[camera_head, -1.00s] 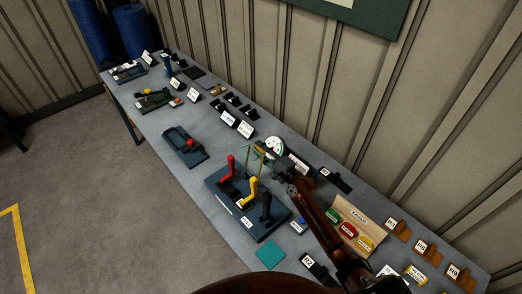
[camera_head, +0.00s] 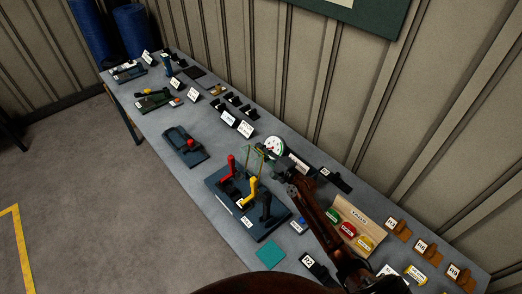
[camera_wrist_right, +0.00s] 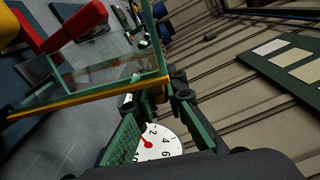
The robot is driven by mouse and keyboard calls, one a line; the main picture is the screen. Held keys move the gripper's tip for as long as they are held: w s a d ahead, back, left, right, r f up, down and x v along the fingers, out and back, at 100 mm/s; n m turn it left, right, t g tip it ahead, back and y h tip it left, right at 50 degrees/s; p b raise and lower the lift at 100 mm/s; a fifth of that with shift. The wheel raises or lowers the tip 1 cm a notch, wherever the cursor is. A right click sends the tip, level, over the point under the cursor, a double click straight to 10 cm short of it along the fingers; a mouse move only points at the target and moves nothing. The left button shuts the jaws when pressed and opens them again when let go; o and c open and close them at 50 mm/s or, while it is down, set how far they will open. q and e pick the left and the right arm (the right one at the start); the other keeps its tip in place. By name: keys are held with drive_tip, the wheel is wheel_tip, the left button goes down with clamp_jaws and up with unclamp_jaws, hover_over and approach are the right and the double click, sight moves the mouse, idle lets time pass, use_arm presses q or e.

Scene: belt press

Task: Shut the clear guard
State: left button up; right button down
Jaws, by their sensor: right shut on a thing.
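The clear guard (camera_head: 253,160) is a see-through panel with greenish edges, raised at the back of the dark lever base (camera_head: 225,203). In the right wrist view the guard (camera_wrist_right: 105,72) fills the upper left, with a yellow strip along its near edge. My right gripper (camera_head: 268,156) is at the guard's edge. In the wrist view its green-padded fingers (camera_wrist_right: 158,108) are shut on that edge. Red (camera_head: 230,167) and yellow (camera_head: 253,186) levers stand on the base, beside a dark lever (camera_head: 266,207). My left gripper is out of view.
A white dial gauge (camera_head: 274,145) stands close behind the gripper; it also shows in the wrist view (camera_wrist_right: 160,143). A tray of coloured tags (camera_head: 352,228) lies to the right of my arm. A teal square (camera_head: 270,256) lies near the front edge.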

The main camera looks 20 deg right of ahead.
sight(250, 153)
drive_tip(key=shift+a, duration=0.1)
drive_tip(key=shift+s+a+r+n+p, duration=0.3)
drive_tip(key=shift+a+r+n+p, duration=0.15)
drive_tip(key=shift+a+n+p, duration=0.3)
drive_tip(key=shift+n, duration=0.65)
drive_tip(key=a+p, duration=0.1)
drive_tip(key=s+a+p, duration=0.1)
drive_tip(key=a+p, duration=0.1)
drive_tip(key=a, duration=0.1)
drive_tip(key=shift+s+r, duration=0.2)
drive_tip(key=shift+r, duration=0.15)
drive_tip(key=shift+s+a+f+n+p, duration=0.15)
drive_tip(key=shift+a+n+p, duration=0.1)
drive_tip(key=shift+a, duration=0.25)
drive_tip(key=shift+s+a+n+p, duration=0.1)
drive_tip(key=shift+s+a+n, duration=0.1)
drive_tip(key=shift+a, duration=0.25)
drive_tip(key=shift+s+a+f+n+p, duration=0.1)
drive_tip(key=shift+a+n+p, duration=0.15)
drive_tip(key=shift+a, duration=0.25)
